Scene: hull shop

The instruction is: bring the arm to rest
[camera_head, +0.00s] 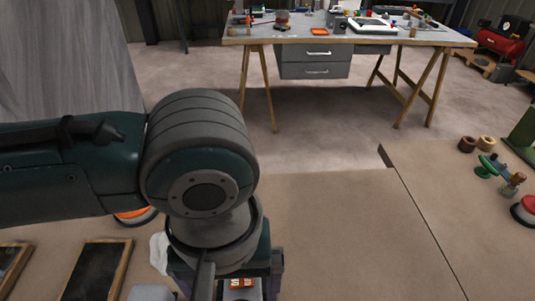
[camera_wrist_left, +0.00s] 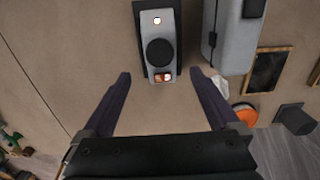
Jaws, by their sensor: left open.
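My left arm comes in from the left in the head view and bends down at a large dark joint. My left gripper (camera_head: 235,284) is mostly hidden below that joint, near the bottom edge. In the left wrist view my left gripper (camera_wrist_left: 162,82) is open, with two dark fingers spread wide and nothing between them. Ahead of the fingertips, a grey device with a round black knob (camera_wrist_left: 160,50) lies on the brown surface. I cannot tell its distance from the fingers. My right gripper is in neither view.
A brown worktop (camera_head: 330,220) spreads below the arm. Framed dark panels (camera_head: 95,270) lie at left. An orange disc (camera_wrist_left: 244,114) and a grey case (camera_wrist_left: 232,35) lie near the device. Small tools (camera_head: 487,166) are at right. A workbench (camera_head: 350,38) stands beyond.

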